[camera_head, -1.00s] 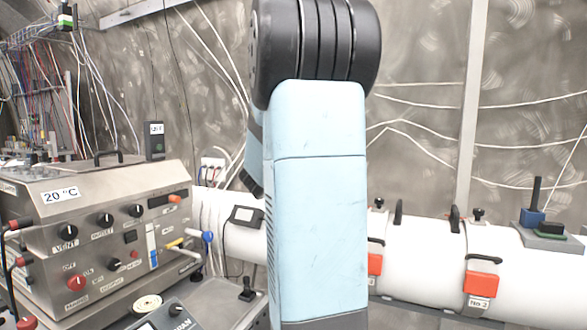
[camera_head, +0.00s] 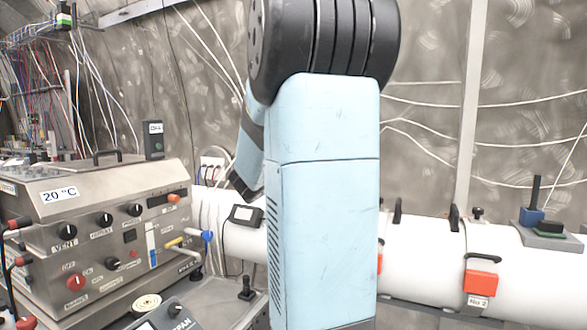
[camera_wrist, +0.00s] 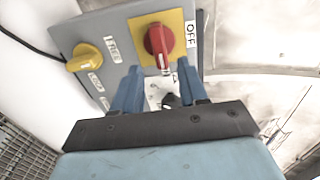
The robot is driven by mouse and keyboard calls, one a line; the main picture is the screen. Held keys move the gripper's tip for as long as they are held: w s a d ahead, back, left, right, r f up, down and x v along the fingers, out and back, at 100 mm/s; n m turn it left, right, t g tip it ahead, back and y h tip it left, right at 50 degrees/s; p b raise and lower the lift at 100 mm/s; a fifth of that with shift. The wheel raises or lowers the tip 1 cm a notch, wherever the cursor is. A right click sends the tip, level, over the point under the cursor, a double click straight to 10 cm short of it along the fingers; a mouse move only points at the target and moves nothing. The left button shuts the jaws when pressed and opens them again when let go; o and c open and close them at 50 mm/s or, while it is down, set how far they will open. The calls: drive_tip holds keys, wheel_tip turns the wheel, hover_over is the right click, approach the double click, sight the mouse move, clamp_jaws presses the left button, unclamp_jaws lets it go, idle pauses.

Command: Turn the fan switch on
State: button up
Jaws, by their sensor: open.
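In the wrist view a grey switch box (camera_wrist: 105,42) carries a red rotary switch (camera_wrist: 158,42) on a yellow plate, with an OFF label (camera_wrist: 191,34) to its right. The red handle points down in the picture, towards my gripper. My gripper (camera_wrist: 158,74) is open, with its two blue fingers below the switch, one to each side of the handle's lower end. Whether they touch it I cannot tell. A yellow knob (camera_wrist: 84,58) with small labels is on the box's left. In the head view my gripper is hidden.
In the head view a steel control box (camera_head: 95,235) with several knobs stands at the left. A white pipe (camera_head: 425,270) with orange-red clamps (camera_head: 483,281) runs along the right. A small lever (camera_head: 246,289) stands on the bench. Cables hang on the wall.

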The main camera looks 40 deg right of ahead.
drive_tip(key=v, duration=1)
drive_tip(key=shift+d+f, duration=0.1)
drive_tip(key=w+a+f+n+t+y, duration=0.1)
drive_tip(key=a+n+t+y, duration=0.6)
drive_tip(key=a+n+y, duration=1.05)
drive_tip(key=s+a+f+n+g, duration=0.4)
drive_tip(key=s+n, duration=0.3)
drive_tip(key=s, duration=0.3)
drive_tip(key=s+a+f+n+g, duration=0.4)
drive_tip(key=s+a+f+n, duration=0.1)
drive_tip(key=s, duration=0.4)
drive_tip(key=shift+s+a+f+n+h, duration=0.15)
drive_tip(key=shift+s+f+n+h, duration=0.25)
drive_tip(key=shift+n, duration=0.65)
